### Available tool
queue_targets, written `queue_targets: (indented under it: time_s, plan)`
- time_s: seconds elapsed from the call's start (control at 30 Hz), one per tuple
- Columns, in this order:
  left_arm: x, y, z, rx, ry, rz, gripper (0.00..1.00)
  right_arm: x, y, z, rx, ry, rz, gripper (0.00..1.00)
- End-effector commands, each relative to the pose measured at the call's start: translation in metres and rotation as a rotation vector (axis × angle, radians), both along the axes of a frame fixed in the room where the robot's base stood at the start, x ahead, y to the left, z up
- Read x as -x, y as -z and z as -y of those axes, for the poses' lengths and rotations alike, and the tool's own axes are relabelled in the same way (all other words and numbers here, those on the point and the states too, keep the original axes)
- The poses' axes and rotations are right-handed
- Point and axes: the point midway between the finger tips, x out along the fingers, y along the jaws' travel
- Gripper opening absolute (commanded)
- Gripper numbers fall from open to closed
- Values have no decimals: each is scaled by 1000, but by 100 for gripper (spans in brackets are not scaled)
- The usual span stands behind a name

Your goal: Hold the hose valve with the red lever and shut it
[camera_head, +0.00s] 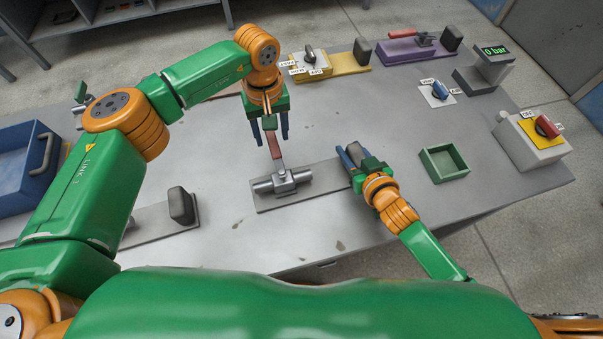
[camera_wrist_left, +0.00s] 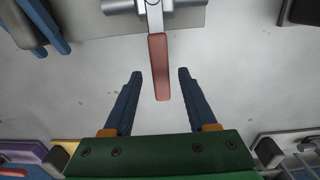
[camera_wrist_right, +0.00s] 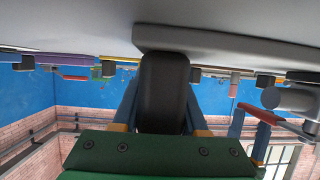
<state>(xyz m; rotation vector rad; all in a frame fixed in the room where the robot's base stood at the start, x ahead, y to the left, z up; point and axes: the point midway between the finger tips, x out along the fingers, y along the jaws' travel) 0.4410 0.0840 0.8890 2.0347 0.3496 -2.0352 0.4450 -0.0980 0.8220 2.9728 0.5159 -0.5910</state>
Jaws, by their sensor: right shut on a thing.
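The hose valve (camera_head: 286,178) is a grey metal body on a flat plate (camera_head: 318,178) at mid-table. Its red lever (camera_head: 274,147) points away from me, towards my left gripper (camera_head: 270,133). The left gripper is open, its fingers on either side of the lever's free end; the left wrist view shows the lever (camera_wrist_left: 160,67) between them with gaps on both sides. My right gripper (camera_head: 349,155) is shut on the black grip block (camera_wrist_right: 163,92) at the plate's right end. The head view mostly hides that block.
A green tray (camera_head: 425,170) and a white box (camera_head: 530,140) with a red knob stand right. A 0 bar gauge (camera_head: 494,52), purple plate (camera_head: 398,54) and yellow plate (camera_head: 345,66) are behind. A blue bin (camera_head: 22,150) stands left, a black block (camera_head: 181,205) on another plate front left.

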Motion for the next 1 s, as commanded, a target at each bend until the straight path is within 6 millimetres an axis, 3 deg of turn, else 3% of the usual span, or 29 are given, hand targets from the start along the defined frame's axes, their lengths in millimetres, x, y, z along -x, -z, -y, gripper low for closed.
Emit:
queue_targets:
  time_s: [0.27,0.5,0.7,1.0]
  plan:
    - [-1,-9,0,-1,-1,3,57,0,0,0,-1,1,-2,0]
    - [-1,-74,0,-1,-1,5,57,0,0,0,-1,1,-2,0]
    - [-1,-112,0,-1,-2,2,57,0,0,0,-1,1,-2,0]
    - [0,-120,0,-1,0,0,57,0,0,0,-1,1,-2,0]
